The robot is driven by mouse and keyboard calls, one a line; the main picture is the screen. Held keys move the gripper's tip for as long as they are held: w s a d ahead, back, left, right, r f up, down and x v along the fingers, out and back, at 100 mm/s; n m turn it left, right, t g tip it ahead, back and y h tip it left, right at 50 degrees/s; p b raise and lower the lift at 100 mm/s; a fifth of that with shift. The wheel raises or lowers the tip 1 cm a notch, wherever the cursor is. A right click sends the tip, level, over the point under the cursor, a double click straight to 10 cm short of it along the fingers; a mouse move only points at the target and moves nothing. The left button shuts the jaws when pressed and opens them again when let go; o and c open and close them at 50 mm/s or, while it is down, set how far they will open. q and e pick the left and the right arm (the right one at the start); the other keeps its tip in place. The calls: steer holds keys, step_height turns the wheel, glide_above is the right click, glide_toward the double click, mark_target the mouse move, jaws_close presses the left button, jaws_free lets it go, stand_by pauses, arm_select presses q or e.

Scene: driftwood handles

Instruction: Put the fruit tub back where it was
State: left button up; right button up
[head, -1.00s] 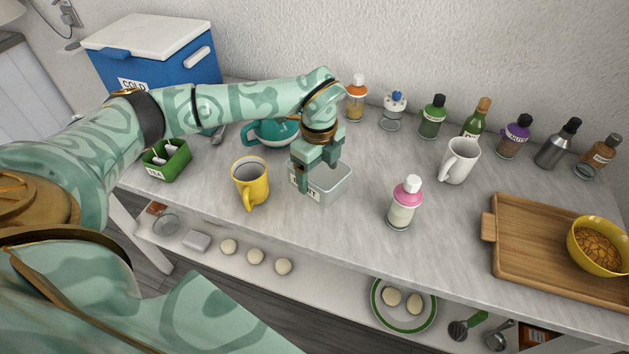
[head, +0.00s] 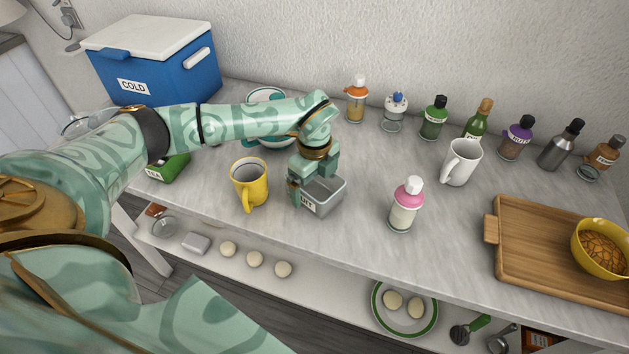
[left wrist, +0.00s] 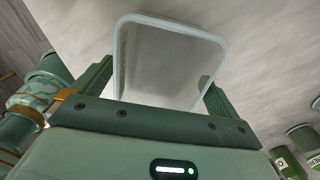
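The fruit tub (head: 326,197) is a small grey open box near the front of the counter, between the yellow mug and the pink-topped bottle. Its label is partly hidden by my left gripper (head: 308,185). In the left wrist view the tub (left wrist: 168,62) sits between the two fingers of my left gripper (left wrist: 157,92), which press close on its opposite sides. The gripper is shut on the tub. The tub looks empty. I cannot tell whether its base touches the counter. My right gripper is not in view.
A yellow mug (head: 250,184) stands just left of the tub and a pink-topped bottle (head: 405,205) to its right. A white mug (head: 461,163) and several bottles stand behind. A wooden tray (head: 515,235) lies at right.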

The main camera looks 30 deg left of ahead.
mark_target(314, 195)
arm_select(q)
step_height(314, 195, up, 12)
steer(key=p, duration=0.2)
steer(key=shift+r, duration=0.2)
